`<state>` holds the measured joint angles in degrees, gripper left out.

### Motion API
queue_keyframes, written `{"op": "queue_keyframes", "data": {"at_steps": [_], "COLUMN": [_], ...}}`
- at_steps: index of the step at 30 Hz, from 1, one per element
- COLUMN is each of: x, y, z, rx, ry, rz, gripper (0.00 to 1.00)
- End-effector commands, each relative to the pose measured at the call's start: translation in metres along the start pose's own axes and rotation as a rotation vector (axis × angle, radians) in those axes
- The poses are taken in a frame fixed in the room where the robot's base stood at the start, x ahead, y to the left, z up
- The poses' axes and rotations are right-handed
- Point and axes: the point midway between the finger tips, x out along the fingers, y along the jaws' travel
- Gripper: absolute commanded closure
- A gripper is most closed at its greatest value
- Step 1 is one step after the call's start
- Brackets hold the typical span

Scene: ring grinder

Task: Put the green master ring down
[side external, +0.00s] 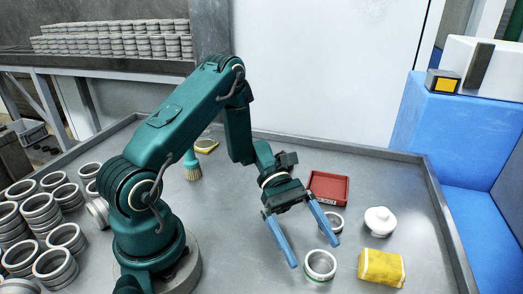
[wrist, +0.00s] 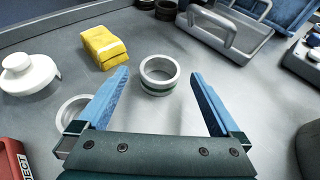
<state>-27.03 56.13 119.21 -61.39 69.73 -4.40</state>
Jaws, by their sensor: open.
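The green master ring (side external: 320,266) is a metal ring with a green band round its outside. It rests flat on the grey table; it also shows in the wrist view (wrist: 158,88). My gripper (side external: 316,255) is open with its two blue fingers spread wide. In the wrist view the fingertips (wrist: 160,73) lie to the left and right of the ring, with visible gaps at both sides. A second, plain ring (side external: 334,221) lies nearby, partly hidden behind a finger in the wrist view (wrist: 72,110).
A red tray (side external: 328,187) stands behind the rings. A white lidded object (side external: 380,221) and a yellow cloth bundle (side external: 381,267) are to the right. Many rings (side external: 40,215) are stacked at the left. The wrist view shows a grey handled tray (wrist: 225,30). A raised rim edges the table.

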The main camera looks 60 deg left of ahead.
Motion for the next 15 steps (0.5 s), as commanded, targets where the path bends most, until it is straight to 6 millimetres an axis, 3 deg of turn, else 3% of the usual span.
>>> {"op": "queue_keyframes", "data": {"at_steps": [6, 15], "x": [-0.048, -0.079], "y": [0.002, 0.000], "z": [-0.001, 0.000], "rx": [0.003, 0.004], "ry": [0.003, 0.007], "rz": [0.008, -0.001], "gripper": [0.00, 0.00]}}
